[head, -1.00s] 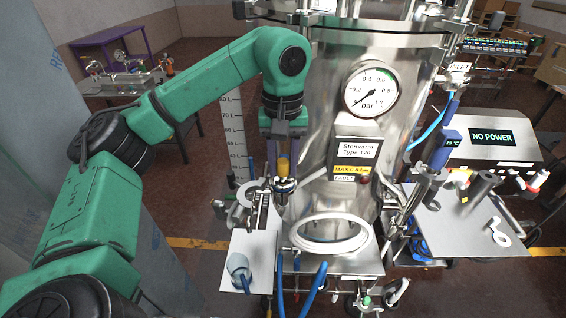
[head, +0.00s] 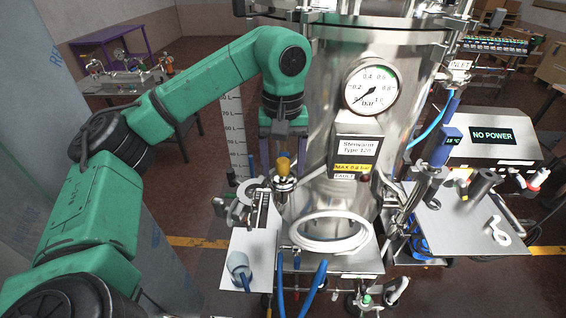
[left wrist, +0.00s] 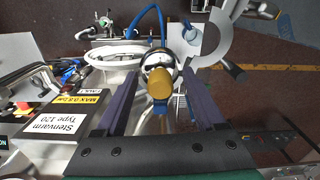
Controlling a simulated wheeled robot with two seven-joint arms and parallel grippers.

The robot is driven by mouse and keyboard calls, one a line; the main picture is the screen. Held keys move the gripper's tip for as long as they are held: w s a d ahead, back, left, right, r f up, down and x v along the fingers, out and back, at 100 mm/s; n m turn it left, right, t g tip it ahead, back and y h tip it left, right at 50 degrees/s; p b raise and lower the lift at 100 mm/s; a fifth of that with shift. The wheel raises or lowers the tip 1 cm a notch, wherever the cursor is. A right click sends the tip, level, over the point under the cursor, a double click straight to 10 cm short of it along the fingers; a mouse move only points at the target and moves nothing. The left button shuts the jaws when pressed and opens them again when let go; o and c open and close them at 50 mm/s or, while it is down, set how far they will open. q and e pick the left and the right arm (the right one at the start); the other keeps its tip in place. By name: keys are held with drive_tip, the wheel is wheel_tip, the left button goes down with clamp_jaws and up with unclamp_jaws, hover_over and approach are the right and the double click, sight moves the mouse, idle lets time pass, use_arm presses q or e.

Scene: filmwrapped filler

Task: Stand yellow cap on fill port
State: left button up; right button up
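The yellow cap (head: 283,163) stands upright on top of the metal fill port (head: 284,184), at the left side of the steel vessel. In the left wrist view the cap (left wrist: 159,84) shows above the round port (left wrist: 160,62). My left gripper (head: 284,150) is above and around the cap, pointing down. Its two dark purple fingers are wide apart, with a gap on each side of the cap, so it is open and holds nothing. Whether the cap is fully seated cannot be seen. My right gripper is not in view.
The steel vessel (head: 320,130) with a pressure gauge (head: 370,87) stands close right of my gripper. A metal clamp (head: 232,211) sits left of the port. A white shelf (head: 250,262) holds a small beaker (head: 239,267). A side table (head: 460,225) is at right.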

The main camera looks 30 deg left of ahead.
use_arm(q)
drive_tip(key=shift+r, duration=0.45)
wheel_tip(320, 180, up, 14)
drive_tip(key=p, duration=0.4)
drive_tip(key=shift+f+p, duration=0.15)
drive_tip(key=shift+p, duration=0.2)
